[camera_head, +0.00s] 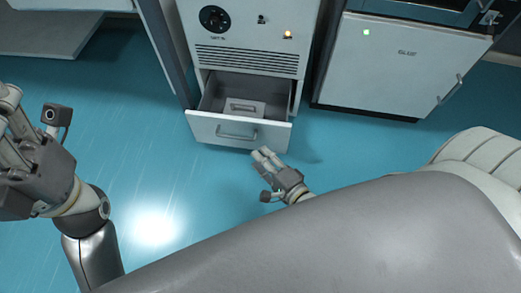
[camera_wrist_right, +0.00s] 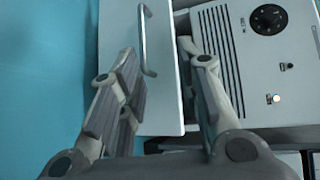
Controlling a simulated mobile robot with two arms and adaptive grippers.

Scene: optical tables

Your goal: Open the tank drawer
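The tank drawer (camera_head: 212,128) stands pulled out from the bottom of a white cabinet. Its inside is visible from above, with a small light box-like part with a handle (camera_head: 243,107) in it. The drawer's bar handle (camera_head: 236,135) is on its front panel. My right gripper (camera_head: 265,154) is just below the right part of the front. In the right wrist view its fingers (camera_wrist_right: 162,85) are apart, with the drawer front (camera_wrist_right: 162,95) and handle (camera_wrist_right: 147,40) showing beyond and between them; nothing is held. My left gripper (camera_head: 22,135) is at the left edge, its fingertips partly cut off.
The cabinet (camera_head: 247,25) has a black dial, an orange light and vent slots above the drawer. A second white cabinet (camera_head: 395,65) with a green light stands to the right. The blue floor (camera_head: 180,190) in front of the drawer is clear.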

